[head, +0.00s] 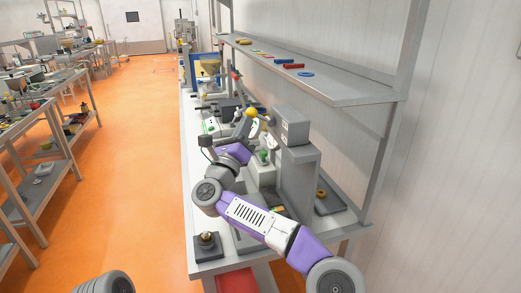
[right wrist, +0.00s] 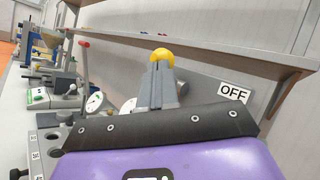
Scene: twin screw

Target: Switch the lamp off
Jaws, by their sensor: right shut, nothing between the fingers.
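A yellow ball (head: 251,112) shows just beyond my right gripper (head: 244,126) over the bench. It also shows in the right wrist view (right wrist: 162,55), directly past the tips of my right gripper (right wrist: 161,68). The fingers are shut together and hold nothing. I cannot tell whether they touch the ball, or whether the ball is the lamp or a knob. A white OFF sign (right wrist: 233,92) is on a grey panel right of the fingers. My left gripper is in neither view.
A grey shelf (head: 340,92) runs along the wall above the bench, with small coloured parts on it. A grey machine housing (head: 291,127) stands right of my right gripper. A red-topped lever (right wrist: 84,62) and white dials (right wrist: 94,102) are left of the fingers.

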